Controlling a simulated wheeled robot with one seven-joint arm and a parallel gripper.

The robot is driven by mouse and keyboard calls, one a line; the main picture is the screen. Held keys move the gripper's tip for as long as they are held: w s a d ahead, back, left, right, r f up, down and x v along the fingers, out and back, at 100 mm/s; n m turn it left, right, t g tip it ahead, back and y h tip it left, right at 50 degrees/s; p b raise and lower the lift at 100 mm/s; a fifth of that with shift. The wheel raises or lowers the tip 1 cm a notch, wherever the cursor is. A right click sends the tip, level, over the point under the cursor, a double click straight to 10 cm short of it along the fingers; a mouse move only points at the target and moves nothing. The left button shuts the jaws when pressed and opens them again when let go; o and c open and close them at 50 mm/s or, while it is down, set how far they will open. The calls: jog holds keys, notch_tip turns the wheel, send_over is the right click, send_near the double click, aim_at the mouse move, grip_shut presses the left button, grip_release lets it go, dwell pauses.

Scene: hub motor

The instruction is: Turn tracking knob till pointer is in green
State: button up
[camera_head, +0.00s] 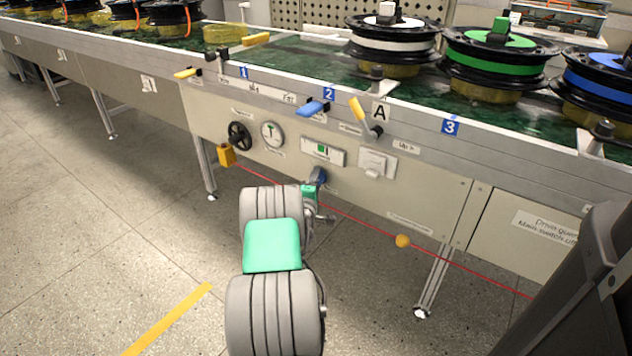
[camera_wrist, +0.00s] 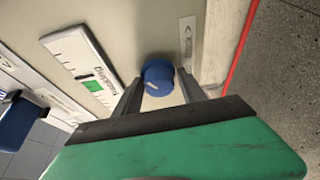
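The blue tracking knob (camera_wrist: 158,75) sits on the pale panel in the wrist view, with a light mark on its face. In the head view the knob (camera_head: 321,174) is partly hidden by my gripper. My gripper (camera_wrist: 159,82) is open, with one finger on each side of the knob; firm contact cannot be told. The tracking gauge (camera_wrist: 72,58) is a white strip with a green zone (camera_wrist: 93,86). A small dark mark shows by the green zone's edge; the pointer's exact place is too small to tell. The gauge (camera_head: 336,156) also shows in the head view.
A black handwheel (camera_head: 239,135), a round dial (camera_head: 271,134) and a white switch box (camera_head: 376,162) share the panel. A red cord (camera_head: 350,214) with a yellow ball (camera_head: 403,241) runs below. Spools stand on the green belt above.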

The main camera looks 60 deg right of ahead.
jog(key=shift+o, duration=0.8)
jog(key=p+v, duration=0.1)
jog(key=v, duration=0.6)
jog(key=shift+a+p, duration=0.4)
jog(key=shift+s, duration=0.1)
